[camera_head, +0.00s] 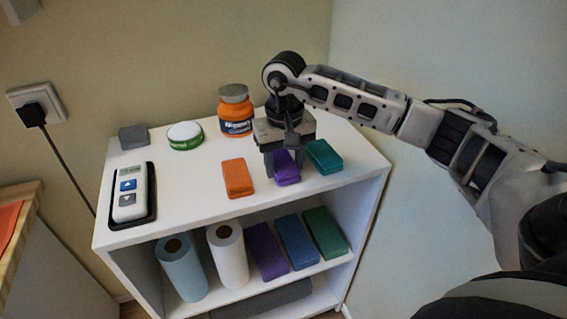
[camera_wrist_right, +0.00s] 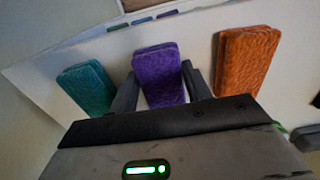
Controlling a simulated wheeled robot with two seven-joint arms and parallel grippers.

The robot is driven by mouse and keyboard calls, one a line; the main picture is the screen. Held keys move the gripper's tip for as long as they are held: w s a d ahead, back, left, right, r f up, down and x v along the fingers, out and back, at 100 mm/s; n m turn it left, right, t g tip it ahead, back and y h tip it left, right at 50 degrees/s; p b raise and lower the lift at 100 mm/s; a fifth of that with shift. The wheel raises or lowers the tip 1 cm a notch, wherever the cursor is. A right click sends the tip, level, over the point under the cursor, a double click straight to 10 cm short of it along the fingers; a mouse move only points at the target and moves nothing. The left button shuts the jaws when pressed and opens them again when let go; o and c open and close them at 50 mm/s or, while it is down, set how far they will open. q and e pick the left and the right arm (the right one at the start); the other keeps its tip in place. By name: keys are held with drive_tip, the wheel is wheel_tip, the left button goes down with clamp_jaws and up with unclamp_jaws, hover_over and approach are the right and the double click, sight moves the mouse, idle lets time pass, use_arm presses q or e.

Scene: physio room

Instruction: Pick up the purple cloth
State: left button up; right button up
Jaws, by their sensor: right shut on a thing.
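The purple cloth (camera_head: 286,168) is a small folded block on the white shelf top, between an orange cloth (camera_head: 238,178) and a teal cloth (camera_head: 324,157). My right gripper (camera_head: 284,169) points down over the purple cloth, its fingers on either side of it. In the right wrist view the purple cloth (camera_wrist_right: 159,76) stands between the two fingers (camera_wrist_right: 160,92), and the gripper is shut on it. The cloth appears to be at the shelf top; I cannot tell whether it is lifted. My left gripper is not in view.
On the white shelf (camera_head: 190,205) stand an orange jar (camera_head: 235,112), a green-rimmed tin (camera_head: 185,136), a grey block (camera_head: 133,137) and a remote in a black tray (camera_head: 131,196). Paper rolls (camera_head: 228,256) and more folded cloths (camera_head: 297,243) lie on the shelf below. A wall is close on the right.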

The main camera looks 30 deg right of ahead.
wheel_tip(320, 180, up, 3)
drive_tip(key=shift+f+b, duration=0.1)
drive_tip(key=shift+b, duration=0.25)
drive_tip(key=s+a+r, duration=0.5)
drive_tip(key=a+r, duration=0.5)
drive_tip(key=a, duration=0.3)
drive_tip(key=shift+s, duration=0.2)
drive_tip(key=shift+o, duration=0.4)
